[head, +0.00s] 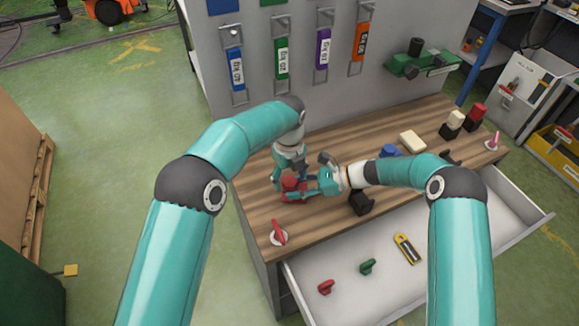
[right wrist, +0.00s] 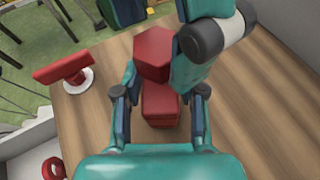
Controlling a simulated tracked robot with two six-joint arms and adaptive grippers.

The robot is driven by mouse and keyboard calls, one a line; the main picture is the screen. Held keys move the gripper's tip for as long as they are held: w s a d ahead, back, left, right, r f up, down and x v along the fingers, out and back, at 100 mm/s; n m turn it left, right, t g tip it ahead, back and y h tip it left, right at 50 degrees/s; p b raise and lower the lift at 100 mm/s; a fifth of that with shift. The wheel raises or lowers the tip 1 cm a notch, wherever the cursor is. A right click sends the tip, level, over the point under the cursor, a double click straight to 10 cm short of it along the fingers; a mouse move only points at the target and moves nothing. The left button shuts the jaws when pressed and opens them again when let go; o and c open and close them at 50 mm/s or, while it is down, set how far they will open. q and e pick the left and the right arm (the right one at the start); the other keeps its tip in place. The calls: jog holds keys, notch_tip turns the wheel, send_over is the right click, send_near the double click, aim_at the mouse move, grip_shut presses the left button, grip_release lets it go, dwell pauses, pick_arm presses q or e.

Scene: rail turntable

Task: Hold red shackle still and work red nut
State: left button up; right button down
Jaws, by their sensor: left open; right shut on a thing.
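The red shackle (head: 293,196) sits on the wooden bench top, near its left end. In the right wrist view, its red block (right wrist: 160,106) lies between the fingers of my right gripper (right wrist: 160,98), which is shut on it. The red six-sided nut (right wrist: 152,54) shows just beyond the block. My right gripper (head: 314,186) reaches the shackle from the right in the head view. My left gripper (head: 284,178) is open and comes down from above, close to the nut. Its fingers are small in the head view, and whether they touch the nut cannot be told.
A red handle on a white disc (head: 278,234) stands at the bench's front left. Black (head: 361,202), blue (head: 389,151) and cream (head: 412,141) blocks stand to the right. The open drawer (head: 345,300) holds several small items. A grey panel with coloured tags rises behind.

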pick_arm(q)
jog(key=shift+f, duration=0.45)
grip_shut()
jog(key=n, duration=0.5)
jog(key=shift+d+n, duration=0.15)
jog(key=shift+n, duration=0.35)
jog(key=shift+f, duration=0.1)
jog(key=shift+n, duration=0.3)
jog(key=n, duration=0.5)
jog(key=shift+s+d, duration=0.1)
jog(key=shift+f, duration=0.1)
